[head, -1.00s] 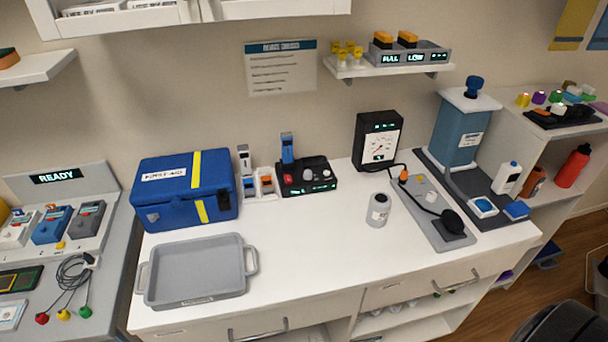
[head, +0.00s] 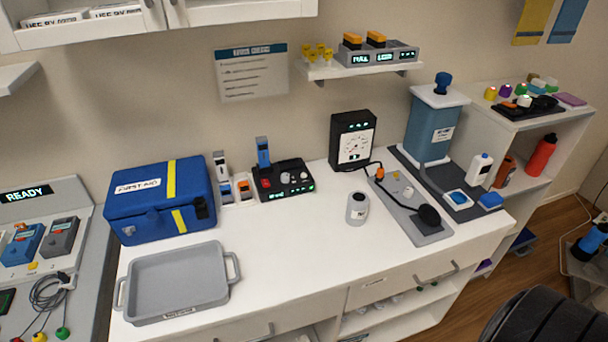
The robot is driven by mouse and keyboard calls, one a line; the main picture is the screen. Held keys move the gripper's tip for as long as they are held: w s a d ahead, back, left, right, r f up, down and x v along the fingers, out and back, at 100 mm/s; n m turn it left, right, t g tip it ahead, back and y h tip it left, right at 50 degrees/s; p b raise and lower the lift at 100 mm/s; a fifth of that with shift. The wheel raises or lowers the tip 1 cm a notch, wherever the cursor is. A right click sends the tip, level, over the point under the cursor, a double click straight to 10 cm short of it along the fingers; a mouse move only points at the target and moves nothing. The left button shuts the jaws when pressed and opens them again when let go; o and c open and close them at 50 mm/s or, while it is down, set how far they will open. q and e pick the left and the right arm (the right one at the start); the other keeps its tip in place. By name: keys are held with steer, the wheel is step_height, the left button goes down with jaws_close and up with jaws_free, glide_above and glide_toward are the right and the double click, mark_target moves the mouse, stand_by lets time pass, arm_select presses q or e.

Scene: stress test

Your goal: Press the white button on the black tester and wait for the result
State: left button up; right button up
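Two black devices stand at the back of the white counter. One is a low black box (head: 285,180) with a red knob, a grey knob and small green-lit displays, with a blue piece upright behind it. The other is an upright black box (head: 352,140) with a white round dial and a lit strip on top. I cannot tell which device is the tester. Neither gripper is in view.
A grey tray (head: 180,283) and a blue first-aid box (head: 160,200) are on the left of the counter. A white jar (head: 357,208) stands near the board. A blue dispenser (head: 430,128) stands at right. The counter's front middle is clear.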

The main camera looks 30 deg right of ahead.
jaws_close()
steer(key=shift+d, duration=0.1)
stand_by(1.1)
